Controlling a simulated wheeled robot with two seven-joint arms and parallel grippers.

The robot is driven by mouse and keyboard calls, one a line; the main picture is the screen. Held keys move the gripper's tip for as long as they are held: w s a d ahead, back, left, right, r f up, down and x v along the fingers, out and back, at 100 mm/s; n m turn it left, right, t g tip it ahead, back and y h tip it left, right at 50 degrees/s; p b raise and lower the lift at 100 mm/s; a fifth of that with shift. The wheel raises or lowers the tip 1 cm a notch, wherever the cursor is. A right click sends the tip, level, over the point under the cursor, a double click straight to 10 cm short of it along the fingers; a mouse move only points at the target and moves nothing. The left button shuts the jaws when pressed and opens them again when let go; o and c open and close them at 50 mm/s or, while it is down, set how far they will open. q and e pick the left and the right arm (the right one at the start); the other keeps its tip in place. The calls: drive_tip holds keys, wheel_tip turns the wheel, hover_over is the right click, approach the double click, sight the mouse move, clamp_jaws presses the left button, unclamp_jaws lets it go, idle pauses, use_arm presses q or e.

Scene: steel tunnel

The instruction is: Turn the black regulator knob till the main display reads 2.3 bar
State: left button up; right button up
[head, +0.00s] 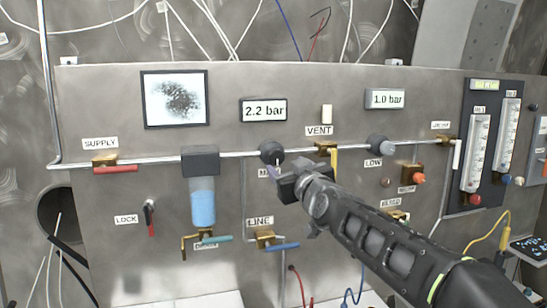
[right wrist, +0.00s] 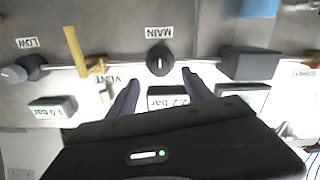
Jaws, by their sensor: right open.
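The black regulator knob (head: 271,152) sits on the pipe below the main display (head: 263,111), which reads 2.2 bar. In the right wrist view, which is upside down, the knob (right wrist: 160,60) has a light pointer mark and the MAIN label (right wrist: 159,32) beside it. My right gripper (head: 279,177) is just below and in front of the knob, partly covering its label in the head view. In the right wrist view its two fingers (right wrist: 160,76) are apart, with the knob centred just beyond the tips and no clear contact. My left gripper is not in view.
A grey LOW knob (head: 378,144) sits to the right under a 1.0 bar display (head: 386,99). A yellow-handled VENT valve (head: 326,150) is close to the right of the black knob. A filter with a blue bowl (head: 202,200) hangs close to its left.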

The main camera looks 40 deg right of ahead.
sight(277, 158)
drive_tip(key=shift+r, duration=0.15)
drive_tip(key=p+x, duration=0.3)
drive_tip(key=x, duration=0.4)
drive_tip(key=shift+w+d, duration=0.15)
drive_tip(key=shift+w, duration=0.25)
drive_tip(key=shift+c, duration=0.2)
clamp_jaws()
idle(0.3)
